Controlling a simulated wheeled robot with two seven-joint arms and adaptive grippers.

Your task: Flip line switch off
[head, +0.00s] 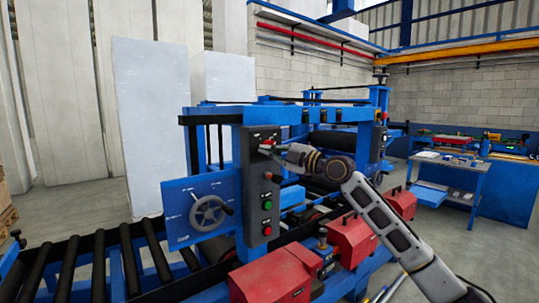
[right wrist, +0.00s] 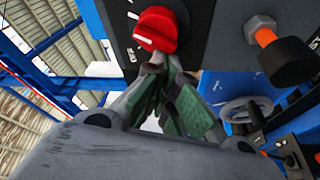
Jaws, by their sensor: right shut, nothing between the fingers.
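The line switch is a red rotary knob (right wrist: 157,28) with a white mark, on a dark control panel (right wrist: 195,25) in the right wrist view. In the head view the panel (head: 256,190) stands upright on the blue machine, and the knob is mostly hidden behind my gripper. My right gripper (right wrist: 158,62) is shut and empty, its fingertips right at the knob's lower edge; I cannot tell whether they touch. In the head view the right gripper (head: 276,150) reaches the top of the panel from the right. My left gripper is not in view.
Below on the panel are a green button (head: 267,205) and a red button (head: 267,230). A handwheel (head: 208,213) sits on a blue plate to the left. Red housings (head: 272,278) and black rollers (head: 68,270) lie below. A blue workbench (head: 450,175) stands at the right.

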